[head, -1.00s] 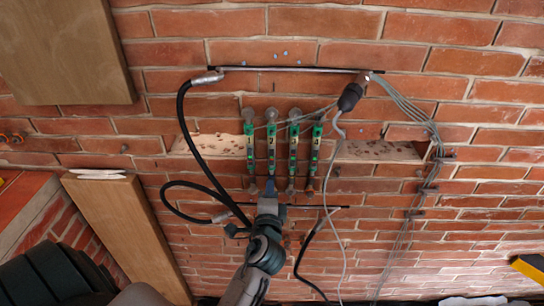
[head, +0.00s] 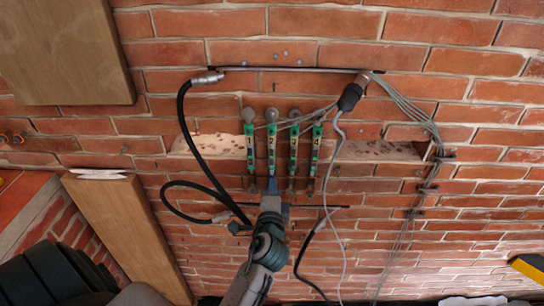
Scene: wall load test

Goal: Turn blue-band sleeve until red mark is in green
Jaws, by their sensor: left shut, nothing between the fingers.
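Several upright green gauges with pale scales hang side by side on the brick wall, among them the second from the left (head: 272,150). My left gripper (head: 272,187) is shut just below this second gauge, its arm rising from the bottom. A small blue patch shows at the fingertips; I cannot tell whether it is a sleeve's band or part of the gripper. The lower end of the second gauge is largely hidden there. The red mark and its position against the green are too small to tell. My right gripper is not in view.
A black hose (head: 184,125) loops left of the gauges. A grey cable (head: 340,190) with a dark connector (head: 350,97) hangs to their right, close to the gauges. Thin grey wires (head: 428,135) run down farther right. A wooden board (head: 125,225) leans at lower left.

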